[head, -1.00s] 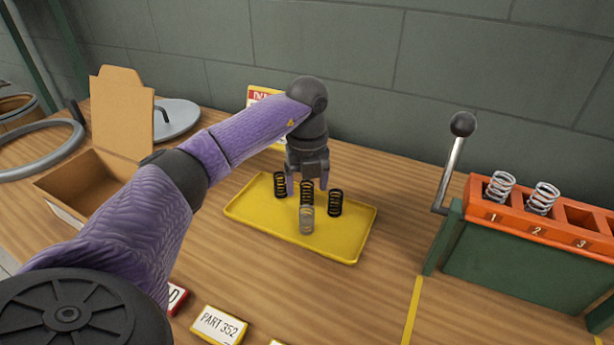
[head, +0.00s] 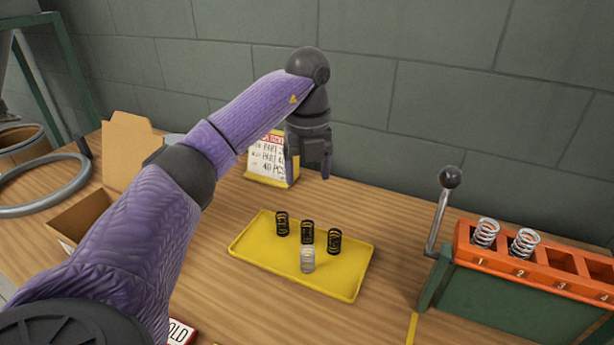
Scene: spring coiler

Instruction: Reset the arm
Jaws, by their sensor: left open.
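My left arm reaches in from the left in the head view. Its gripper (head: 307,165) hangs fingers down, open and empty, above and behind the yellow tray (head: 345,284). Three black springs stand on the tray: a left one (head: 282,223), a middle one (head: 307,232) and a right one (head: 334,241). A pale silver spring (head: 307,260) stands in front of them. My gripper touches none of them. My right gripper is out of the picture.
An orange and green rack (head: 520,290) with numbered slots stands at right, silver springs in slots 1 and 2. A lever with a black knob (head: 450,178) rises at its left. A notice card (head: 268,160) stands behind the tray; an open cardboard box (head: 127,150) is at left.

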